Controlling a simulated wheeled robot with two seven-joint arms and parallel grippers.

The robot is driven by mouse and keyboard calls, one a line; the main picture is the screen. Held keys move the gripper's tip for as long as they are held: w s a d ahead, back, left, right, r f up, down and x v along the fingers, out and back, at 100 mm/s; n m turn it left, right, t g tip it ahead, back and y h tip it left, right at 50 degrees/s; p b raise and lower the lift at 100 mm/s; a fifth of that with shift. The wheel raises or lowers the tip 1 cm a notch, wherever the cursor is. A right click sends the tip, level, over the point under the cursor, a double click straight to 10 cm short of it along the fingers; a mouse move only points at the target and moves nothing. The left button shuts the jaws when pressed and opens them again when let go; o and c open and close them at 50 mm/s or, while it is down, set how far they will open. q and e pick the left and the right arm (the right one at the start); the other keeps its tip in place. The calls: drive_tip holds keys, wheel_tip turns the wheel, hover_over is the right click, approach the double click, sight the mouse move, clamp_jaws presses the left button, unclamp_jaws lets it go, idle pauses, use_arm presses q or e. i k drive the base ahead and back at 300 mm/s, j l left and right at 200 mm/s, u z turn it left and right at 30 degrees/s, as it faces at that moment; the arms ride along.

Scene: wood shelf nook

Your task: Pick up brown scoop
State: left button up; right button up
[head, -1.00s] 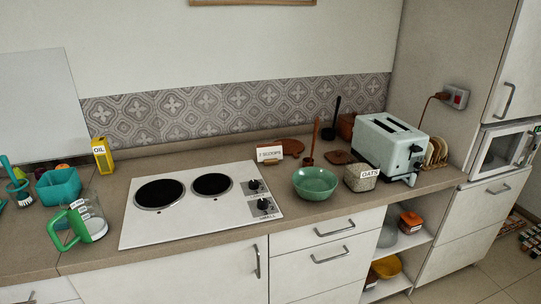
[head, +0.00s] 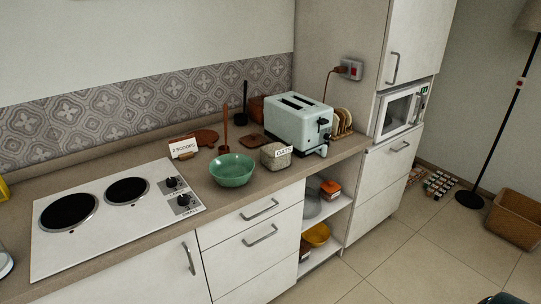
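A thin brown upright handle (head: 225,126) stands on the counter behind the green bowl, and it looks like the brown scoop. Its lower end is partly hidden behind the green bowl (head: 232,171), so I cannot tell its full shape. A small white card reading "2 SCOOPS" (head: 183,148) stands to its left. A stone-coloured container labelled OATS (head: 275,156) is to the right of the bowl. Neither of my grippers can be made out in the head view.
A pale green toaster (head: 300,122) stands right of the oats, with a toast rack (head: 342,122) beside it. A black upright utensil (head: 244,98) is behind. The white cooktop (head: 150,216) is at left. Open floor (head: 400,262) lies at right, with a basket (head: 516,218) and lamp.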

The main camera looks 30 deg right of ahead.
sight(224, 150)
drive_tip(key=i+l+z, duration=0.15)
drive_tip(key=i+z, duration=0.15)
drive_tip(key=i, duration=0.2)
drive_tip(key=i+z, duration=0.3)
drive_tip(key=i, duration=0.25)
